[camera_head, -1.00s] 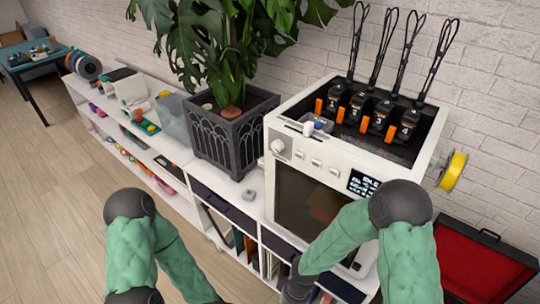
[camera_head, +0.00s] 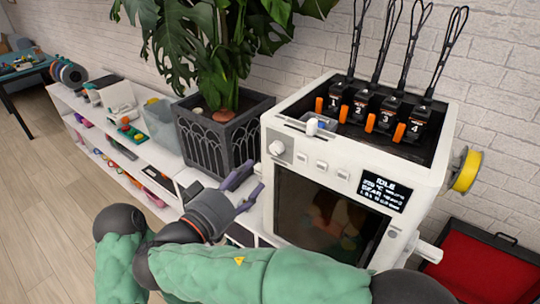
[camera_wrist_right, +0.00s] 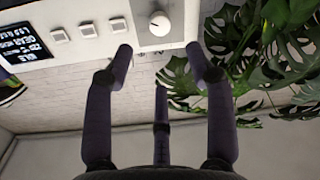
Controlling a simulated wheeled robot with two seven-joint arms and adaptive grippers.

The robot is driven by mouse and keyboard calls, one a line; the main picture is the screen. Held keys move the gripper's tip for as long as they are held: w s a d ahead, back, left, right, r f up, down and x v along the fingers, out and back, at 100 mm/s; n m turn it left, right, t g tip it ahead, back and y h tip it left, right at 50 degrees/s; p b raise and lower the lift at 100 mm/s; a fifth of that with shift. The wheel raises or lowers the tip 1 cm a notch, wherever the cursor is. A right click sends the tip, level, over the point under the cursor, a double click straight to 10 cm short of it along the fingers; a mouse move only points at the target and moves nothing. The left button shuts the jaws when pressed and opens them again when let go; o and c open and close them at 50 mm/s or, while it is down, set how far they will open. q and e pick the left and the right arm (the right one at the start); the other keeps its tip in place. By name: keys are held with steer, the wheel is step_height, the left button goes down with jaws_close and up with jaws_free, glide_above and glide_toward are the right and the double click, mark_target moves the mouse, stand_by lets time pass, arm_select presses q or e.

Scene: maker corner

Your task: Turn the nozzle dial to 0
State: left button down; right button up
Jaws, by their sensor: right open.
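The nozzle dial (camera_head: 277,147) is a round white knob on a grey plate at the upper left of the white printer's (camera_head: 330,165) front panel. In the right wrist view the dial (camera_wrist_right: 160,24) shows near the top centre, with a small dark mark on its face; its scale cannot be read. My right gripper (camera_head: 247,185) is open and empty, below and left of the dial, apart from it. In the right wrist view its spread fingers (camera_wrist_right: 159,52) point toward the dial. My left gripper is out of view.
Square buttons (camera_head: 322,165) and a lit display (camera_head: 384,190) sit right of the dial. A dark planter (camera_head: 215,138) with a large leafy plant stands close to the printer's left side. An open red-lined case (camera_head: 480,265) is at lower right.

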mark_target(275, 151)
steer(key=b+x, duration=0.1)
steer(key=x, duration=0.9)
steer(key=shift+w+d, duration=0.25)
steer(key=shift+w, duration=0.05)
jaws_close()
